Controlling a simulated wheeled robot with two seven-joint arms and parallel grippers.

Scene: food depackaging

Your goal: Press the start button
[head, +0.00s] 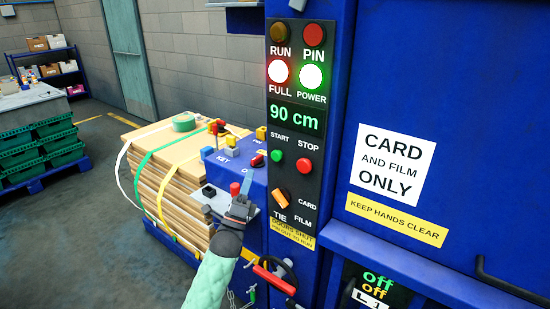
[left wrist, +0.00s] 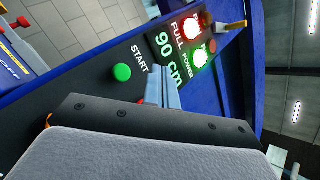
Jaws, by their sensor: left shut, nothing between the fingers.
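The green start button (head: 277,155) sits on the black control panel (head: 292,232) of the blue machine, under the START label. It also shows in the left wrist view (left wrist: 122,72), uncovered, left of my fingertips. My left gripper (head: 247,180) is shut and empty. In the head view it is below and left of the button, apart from it. In the left wrist view its closed fingers (left wrist: 161,92) point toward the panel near the START label and the display. My right gripper is out of view.
The red stop button (head: 304,164) is right of START; an orange selector (head: 280,196) is below. The display (head: 296,118) reads 90 cm; the FULL and POWER lamps glow. A small side console (head: 228,160) with a key and knobs stands left, near strapped cardboard (head: 165,165).

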